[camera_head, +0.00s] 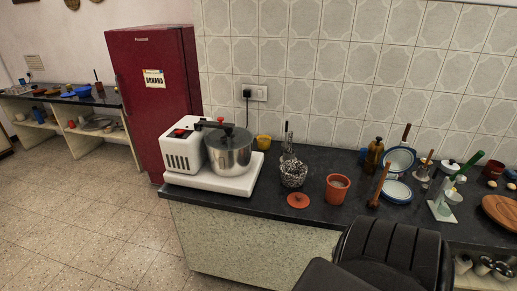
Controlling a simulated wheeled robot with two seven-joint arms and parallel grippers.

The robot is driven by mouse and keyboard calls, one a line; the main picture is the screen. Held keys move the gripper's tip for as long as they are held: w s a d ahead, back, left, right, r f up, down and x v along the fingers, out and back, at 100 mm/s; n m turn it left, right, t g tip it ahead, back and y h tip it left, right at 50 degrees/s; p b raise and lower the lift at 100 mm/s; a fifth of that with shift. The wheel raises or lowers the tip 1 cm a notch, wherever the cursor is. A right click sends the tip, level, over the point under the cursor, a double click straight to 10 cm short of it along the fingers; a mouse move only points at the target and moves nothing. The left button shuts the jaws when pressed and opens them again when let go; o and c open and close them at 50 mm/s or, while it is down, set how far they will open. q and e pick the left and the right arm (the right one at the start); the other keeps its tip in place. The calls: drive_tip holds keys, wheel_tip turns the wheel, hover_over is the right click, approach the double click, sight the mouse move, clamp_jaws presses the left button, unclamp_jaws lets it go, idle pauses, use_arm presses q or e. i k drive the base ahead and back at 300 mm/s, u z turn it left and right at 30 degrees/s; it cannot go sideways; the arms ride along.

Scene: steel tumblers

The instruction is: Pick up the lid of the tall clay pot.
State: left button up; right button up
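An orange-brown clay pot (338,190) stands upright on the dark counter, right of centre. Its top shows a darker brown round surface inside the rim; I cannot tell whether that is its contents or a cover. A flat, round orange lid (298,201) lies on the counter near the front edge, to the left of the pot and apart from it. Neither of my grippers is in view.
A speckled dark container (293,175) stands just behind the lid. A white appliance with a steel pot (229,150) is to the left. A wooden pestle-like tool (379,186) and white pans (397,190) are to the right. A black shape (392,250) fills the bottom foreground.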

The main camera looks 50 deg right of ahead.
sight(296, 199)
drive_tip(key=z, duration=0.15)
drive_tip(key=i, duration=1)
drive_tip(key=z, duration=0.35)
